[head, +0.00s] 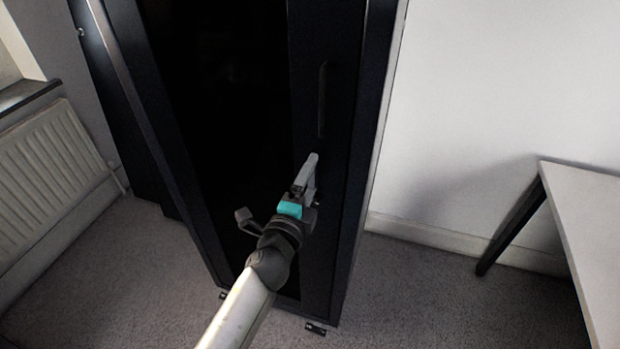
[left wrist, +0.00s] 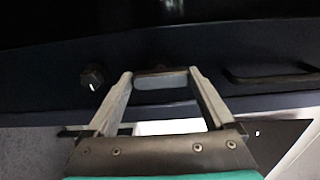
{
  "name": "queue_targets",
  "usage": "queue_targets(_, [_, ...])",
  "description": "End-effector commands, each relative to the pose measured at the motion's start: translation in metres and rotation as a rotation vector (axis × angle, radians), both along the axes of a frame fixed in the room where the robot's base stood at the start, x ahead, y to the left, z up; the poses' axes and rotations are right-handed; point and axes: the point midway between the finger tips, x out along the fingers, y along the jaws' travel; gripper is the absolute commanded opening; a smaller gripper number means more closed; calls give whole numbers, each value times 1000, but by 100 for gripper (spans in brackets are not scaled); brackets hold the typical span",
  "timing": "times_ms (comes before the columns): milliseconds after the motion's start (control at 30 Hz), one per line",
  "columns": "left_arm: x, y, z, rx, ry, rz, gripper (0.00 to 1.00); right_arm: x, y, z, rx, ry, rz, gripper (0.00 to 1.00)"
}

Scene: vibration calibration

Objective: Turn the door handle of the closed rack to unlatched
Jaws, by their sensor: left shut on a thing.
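The closed rack (head: 345,200) is a tall dark cabinet with a black door in the middle of the head view. My left gripper (head: 308,170) is at the right part of the door front, below a long dark vertical bar (head: 323,100). In the left wrist view my left gripper (left wrist: 162,76) has its fingers on both ends of a short piece, the door handle (left wrist: 160,81), and is shut on it. In the head view the gripper hides the handle. Whether it is latched cannot be told. My right gripper is not in view.
A dark round knob (left wrist: 94,77) sticks out left of the fingers in the left wrist view; the dark bar (left wrist: 270,77) is to their right. A table (head: 590,225) stands at the right and a radiator (head: 45,180) at the left. Carpet (head: 430,290) is clear between rack and table.

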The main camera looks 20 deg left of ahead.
Motion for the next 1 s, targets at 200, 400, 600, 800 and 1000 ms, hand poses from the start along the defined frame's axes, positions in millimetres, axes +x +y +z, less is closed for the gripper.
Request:
queue_targets(200, [0, 0, 0, 16, -1, -1, 32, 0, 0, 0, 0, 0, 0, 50])
queue_targets(400, [0, 0, 0, 17, -1, -1, 32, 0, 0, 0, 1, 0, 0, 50])
queue_targets(600, [0, 0, 0, 14, 0, -1, 100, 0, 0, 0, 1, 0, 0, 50])
queue_targets(800, [-1, 0, 0, 12, 0, 0, 100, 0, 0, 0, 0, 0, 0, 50])
queue_targets(1000, [-15, 0, -1, 10, 2, 0, 100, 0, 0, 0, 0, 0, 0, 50])
